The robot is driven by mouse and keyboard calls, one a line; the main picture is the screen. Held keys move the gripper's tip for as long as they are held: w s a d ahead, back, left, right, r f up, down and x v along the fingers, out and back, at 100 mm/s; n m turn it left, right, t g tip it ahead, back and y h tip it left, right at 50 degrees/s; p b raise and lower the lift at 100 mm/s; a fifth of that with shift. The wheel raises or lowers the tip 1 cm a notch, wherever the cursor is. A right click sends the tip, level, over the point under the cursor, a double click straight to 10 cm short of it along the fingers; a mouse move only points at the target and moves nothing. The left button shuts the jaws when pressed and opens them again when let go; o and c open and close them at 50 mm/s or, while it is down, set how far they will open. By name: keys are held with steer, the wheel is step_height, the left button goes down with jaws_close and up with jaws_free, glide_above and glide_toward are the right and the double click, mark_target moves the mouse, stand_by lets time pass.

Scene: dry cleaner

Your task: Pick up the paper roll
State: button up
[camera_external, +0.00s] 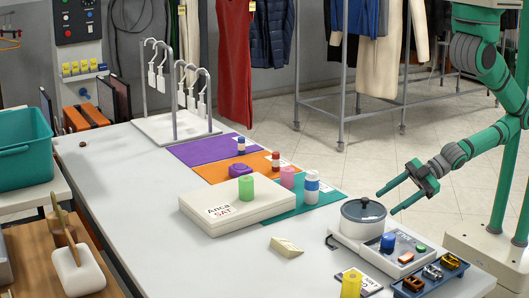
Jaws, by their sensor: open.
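I cannot tell for sure which thing is the paper roll. My gripper (385,204) is open and empty. It points left, in the air close to the grey lidded pot (363,217) at the right side of the table, apart from all these cylinders.
Purple (190,154), orange (217,172) and teal (321,200) mats lie along the back edge. A white bottle (312,188) stands near the pink cylinder. A beige wedge (286,247) lies mid-table. A blue tray (430,277) is at the front right. The table's left part is mostly clear.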

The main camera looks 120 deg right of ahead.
steer(key=s+a+r+t+y, duration=0.1)
steer(key=s+a+r+y, duration=0.1)
steer(key=a, duration=0.3)
steer(key=shift+s+a+r+m+t, duration=0.3)
steer(key=shift+s+a+r+m, duration=0.1)
steer(key=shift+s+r, duration=0.3)
steer(key=shift+o, duration=0.5)
steer(key=shift+m+t+y, duration=0.5)
steer(key=shift+m+t, duration=0.2)
steer(key=r, duration=0.1)
steer(key=s+a+r, duration=0.1)
steer(key=r, duration=0.1)
steer(key=s+a+r, duration=0.1)
steer(key=shift+s+a+r, duration=0.15)
steer(key=shift+r, duration=0.05)
